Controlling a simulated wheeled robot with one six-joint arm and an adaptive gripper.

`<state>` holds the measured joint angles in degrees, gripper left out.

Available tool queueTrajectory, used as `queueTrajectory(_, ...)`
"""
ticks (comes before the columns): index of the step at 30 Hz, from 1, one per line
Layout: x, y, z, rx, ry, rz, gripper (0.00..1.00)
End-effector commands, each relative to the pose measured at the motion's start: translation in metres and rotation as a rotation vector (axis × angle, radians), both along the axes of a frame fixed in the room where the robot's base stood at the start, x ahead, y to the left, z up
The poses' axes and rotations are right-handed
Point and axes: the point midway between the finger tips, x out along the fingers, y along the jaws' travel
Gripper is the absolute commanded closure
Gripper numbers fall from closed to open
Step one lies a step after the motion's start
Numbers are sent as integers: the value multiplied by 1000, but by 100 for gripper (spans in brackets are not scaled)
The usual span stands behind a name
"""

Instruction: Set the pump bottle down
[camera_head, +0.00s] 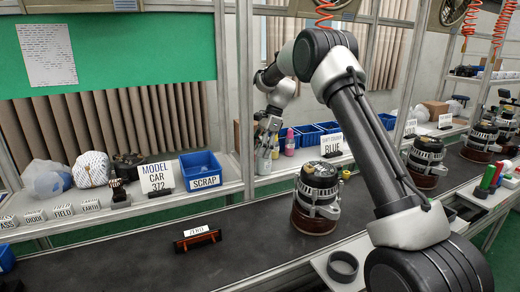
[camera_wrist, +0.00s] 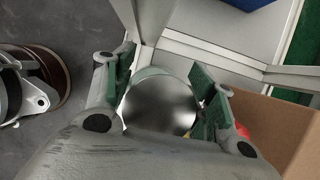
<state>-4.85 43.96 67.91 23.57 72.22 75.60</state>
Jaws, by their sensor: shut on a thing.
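The pump bottle (camera_head: 264,163) is a pale grey-green bottle, upright or nearly so, at the shelf behind the conveyor in the head view. My gripper (camera_head: 267,132) is around its upper part, with the arm reaching down from above. In the wrist view, the bottle's shiny rounded grey body (camera_wrist: 160,106) sits between the green finger pads of my gripper (camera_wrist: 165,98). The shelf (camera_head: 315,154) is behind and beneath the bottle. I cannot tell whether the bottle's base touches the shelf.
A pink bottle (camera_head: 290,142) stands close on the right, before blue bins (camera_head: 309,135). In the wrist view, a cardboard box (camera_wrist: 276,132) is close on the right. An alternator (camera_head: 316,197) stands on the conveyor (camera_head: 120,262).

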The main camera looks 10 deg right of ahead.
Motion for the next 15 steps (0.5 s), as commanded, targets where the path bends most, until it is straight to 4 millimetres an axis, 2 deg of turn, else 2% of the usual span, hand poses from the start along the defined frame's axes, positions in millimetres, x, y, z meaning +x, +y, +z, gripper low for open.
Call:
queueTrajectory(7,0,0,-1,0,-1,1,100)
queueTrajectory(8,0,0,-2,0,-1,1,43)
queueTrajectory(11,0,0,-2,0,-1,1,24)
queueTrajectory(15,0,0,-2,0,-1,1,23)
